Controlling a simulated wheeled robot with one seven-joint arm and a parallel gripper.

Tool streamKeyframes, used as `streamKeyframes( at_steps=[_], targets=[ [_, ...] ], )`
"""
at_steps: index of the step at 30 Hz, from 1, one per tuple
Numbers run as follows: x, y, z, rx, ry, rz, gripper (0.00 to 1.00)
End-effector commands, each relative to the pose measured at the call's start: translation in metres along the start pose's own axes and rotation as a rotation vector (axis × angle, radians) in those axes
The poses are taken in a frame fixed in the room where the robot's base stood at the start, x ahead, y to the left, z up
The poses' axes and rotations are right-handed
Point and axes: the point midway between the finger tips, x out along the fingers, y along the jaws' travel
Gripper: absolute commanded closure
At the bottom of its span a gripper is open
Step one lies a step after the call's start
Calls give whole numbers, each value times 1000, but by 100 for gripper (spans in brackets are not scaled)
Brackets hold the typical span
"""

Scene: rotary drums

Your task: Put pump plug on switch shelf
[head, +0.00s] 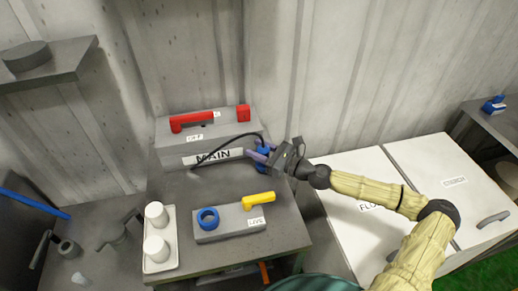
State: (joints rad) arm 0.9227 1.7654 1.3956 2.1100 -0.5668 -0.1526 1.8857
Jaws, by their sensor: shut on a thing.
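My gripper (268,156) is at the right end of the grey box labelled MAIN (172,157). It is shut on a small blue thing (262,147), probably the pump plug, mostly hidden by the gripper. A thin black cable arcs from near the gripper over the front of the MAIN box. A red lever (191,120) and a red block (243,112) are on top of this box, with a small label below the lever. I cannot tell which surface is the switch shelf; a grey wall shelf (62,68) with a dark round thing is at upper left.
On the grey table (180,190) stand a low grey block (230,230) with a blue ring (207,219) and yellow handle (259,200), and a white tray (160,266) with two white cups. White cabinets (430,170) are at right. Bare tabletop lies between the boxes.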

Motion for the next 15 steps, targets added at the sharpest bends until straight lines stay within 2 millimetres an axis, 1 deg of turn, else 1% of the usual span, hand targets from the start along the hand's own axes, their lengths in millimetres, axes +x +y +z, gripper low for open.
streamKeyframes(
  at_steps=[5,8,9,12,15],
  targets=[
    [0,0,1,-1,0,0,88],
    [0,0,-2,-1,-1,0,88],
    [0,0,-2,-1,0,0,59],
    [0,0,-1,-1,0,0,41],
    [0,0,-1,-1,0,0,41]
  ],
)
